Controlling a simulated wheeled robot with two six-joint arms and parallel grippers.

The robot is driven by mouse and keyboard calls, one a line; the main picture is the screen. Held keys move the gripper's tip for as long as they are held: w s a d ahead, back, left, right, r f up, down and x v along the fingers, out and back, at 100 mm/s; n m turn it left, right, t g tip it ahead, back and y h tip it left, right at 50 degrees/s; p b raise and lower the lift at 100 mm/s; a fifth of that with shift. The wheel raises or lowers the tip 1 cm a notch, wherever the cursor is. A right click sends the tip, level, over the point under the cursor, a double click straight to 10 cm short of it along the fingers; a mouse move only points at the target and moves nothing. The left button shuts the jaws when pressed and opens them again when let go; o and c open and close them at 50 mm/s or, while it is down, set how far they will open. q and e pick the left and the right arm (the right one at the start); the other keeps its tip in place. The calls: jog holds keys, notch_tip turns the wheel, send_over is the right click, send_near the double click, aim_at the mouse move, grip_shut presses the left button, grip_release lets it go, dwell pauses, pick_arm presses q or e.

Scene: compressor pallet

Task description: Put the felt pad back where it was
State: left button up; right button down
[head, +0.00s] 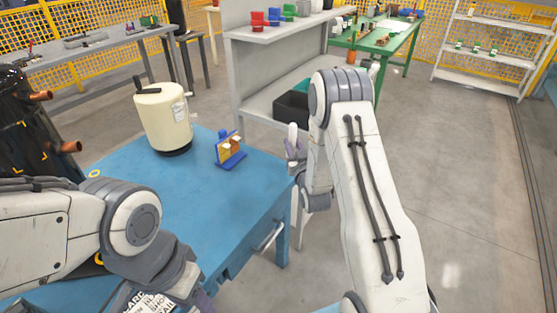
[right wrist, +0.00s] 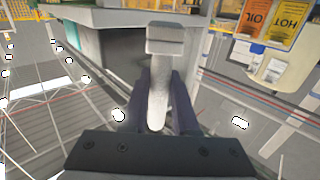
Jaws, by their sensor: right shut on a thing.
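My right gripper (head: 295,158) is beside the right edge of the blue table, above the floor. In the right wrist view, its dark fingers (right wrist: 158,108) are shut on a pale upright piece (right wrist: 158,90) with a wider grey block at its far end. Its pale tip also shows above the fingers in the head view (head: 293,134). I cannot tell for sure whether this is the felt pad; no other pad is clearly visible. My left gripper (head: 205,302) is partly cut off at the bottom edge, and its jaw opening is hidden.
The blue table (head: 225,205) carries a cream tank (head: 163,115) and a blue stand (head: 230,158) with yellow and orange pieces. A grey bench (head: 265,35) stands behind, with a black bin (head: 292,108) on its lower shelf. The table's front right is clear.

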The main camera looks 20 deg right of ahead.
jog(key=shift+w+a+f, duration=0.5)
jog(key=shift+w+f, duration=0.35)
jog(key=shift+f, duration=0.4)
jog(key=shift+w+a+f, duration=0.45)
jog(key=shift+w+f, duration=0.45)
jog(key=shift+f, duration=0.4)
jog(key=shift+w+a+f, duration=0.5)
jog(key=shift+w+f, duration=0.35)
jog(key=shift+f, duration=0.4)
jog(key=c, duration=0.7)
grip_release()
jog(key=shift+f, duration=0.1)
